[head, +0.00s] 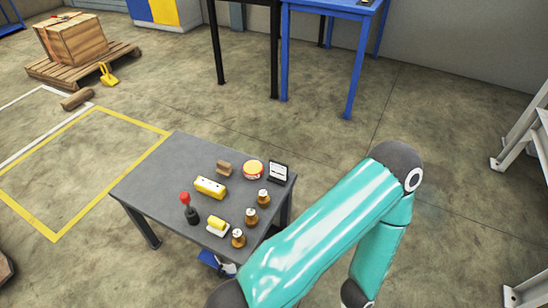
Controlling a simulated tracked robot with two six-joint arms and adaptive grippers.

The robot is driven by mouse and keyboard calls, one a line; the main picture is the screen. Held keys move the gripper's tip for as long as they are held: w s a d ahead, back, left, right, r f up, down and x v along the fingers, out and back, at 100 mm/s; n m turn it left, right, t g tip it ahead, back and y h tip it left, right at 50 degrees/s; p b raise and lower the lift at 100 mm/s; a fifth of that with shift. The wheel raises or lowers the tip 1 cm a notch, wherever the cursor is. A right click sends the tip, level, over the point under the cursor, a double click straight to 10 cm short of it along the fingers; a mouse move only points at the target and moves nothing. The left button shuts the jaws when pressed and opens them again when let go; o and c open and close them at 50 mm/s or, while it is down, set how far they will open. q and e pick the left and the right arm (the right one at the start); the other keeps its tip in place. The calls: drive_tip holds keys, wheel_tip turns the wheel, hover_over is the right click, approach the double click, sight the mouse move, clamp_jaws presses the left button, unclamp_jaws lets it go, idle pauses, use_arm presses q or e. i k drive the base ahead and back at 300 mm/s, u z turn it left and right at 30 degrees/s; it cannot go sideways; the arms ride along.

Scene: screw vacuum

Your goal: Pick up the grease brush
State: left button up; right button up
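A dark grey table (150,185) stands in the middle of the head view with several small items on it. I cannot tell for sure which is the grease brush. A small brown block (223,168) lies near the back edge, beside a round yellow and red tin (253,170). A black item with a red top (187,203) stands upright near the left front. A teal arm of mine crosses the lower right and passes in front of the table's right front corner. Neither gripper shows in the view.
On the table are a yellow box (210,188), a small screen device (278,172), a yellow piece on a white base (217,226) and brass-coloured items (250,216). A blue table (335,8) stands behind. A crate (72,40) sits on a pallet back left.

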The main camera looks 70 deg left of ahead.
sight(225, 170)
drive_tip(key=u, duration=0.4)
drive_tip(key=i, duration=0.1)
drive_tip(key=z, duration=1)
drive_tip(key=k, duration=1)
drive_tip(key=u, duration=0.7)
drive_tip(key=k, duration=0.7)
drive_tip(key=u, duration=1.05)
drive_tip(key=i, duration=0.55)
drive_tip(key=z, duration=0.2)
drive_tip(key=k, duration=0.3)
drive_tip(key=u, duration=0.1)
